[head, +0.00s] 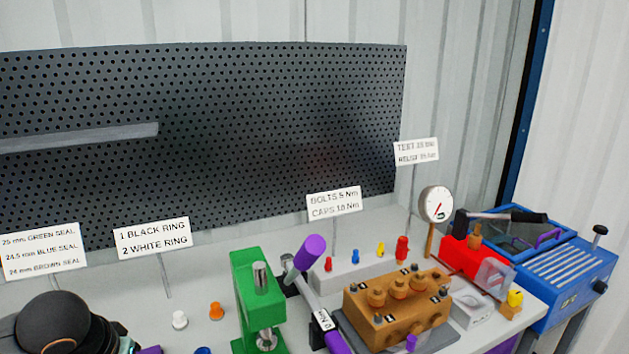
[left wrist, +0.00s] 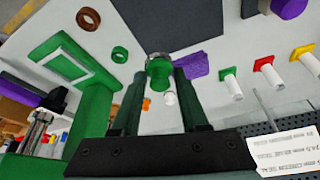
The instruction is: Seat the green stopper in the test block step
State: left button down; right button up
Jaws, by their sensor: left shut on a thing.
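My left gripper (left wrist: 161,82) is shut on a short green cylindrical piece, the green stopper (left wrist: 159,72), held between its fingertips in the left wrist view. A grey rim shows at the stopper's far end. In the head view only a dark rounded part of my left arm shows at the bottom left; the stopper cannot be made out there. A brown block (head: 398,308) with round caps and bolts stands right of centre in the head view. I cannot tell whether it is the test block. The step is not clearly identifiable. My right gripper is not in view.
A green press (head: 257,300) and a purple-handled tool (head: 310,252) stand left of the brown block. Small coloured pieces stand on a white ledge (head: 350,279) behind it. A gauge (head: 436,205), red unit (head: 470,262) and blue machine (head: 570,270) stand right.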

pick_arm(q)
jog(key=s+d+r+b, duration=0.3)
jog(key=s+d+b, duration=0.15)
jog(key=d, duration=0.55)
jog(key=w+a+f, duration=0.2)
jog(key=w+f, duration=0.1)
jog(key=w, duration=0.1)
jog(key=w+a+f+p, duration=0.1)
jog(key=w+f, duration=0.2)
jog(key=w, duration=0.1)
jog(key=w+a+f, duration=0.2)
jog(key=w+f, duration=0.1)
jog(key=w, duration=0.1)
jog(key=shift+a+f, duration=0.3)
jog(key=shift+f, duration=0.1)
notch_tip(320, 180, down, 3)
jog(key=shift+w+a+f+p, duration=0.1)
jog(key=shift+w+p, duration=0.05)
jog(key=shift+p, duration=0.35)
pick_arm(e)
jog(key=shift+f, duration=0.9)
pick_arm(q)
jog(key=shift+f, duration=0.2)
jog(key=shift+c, duration=2.1)
grip_release()
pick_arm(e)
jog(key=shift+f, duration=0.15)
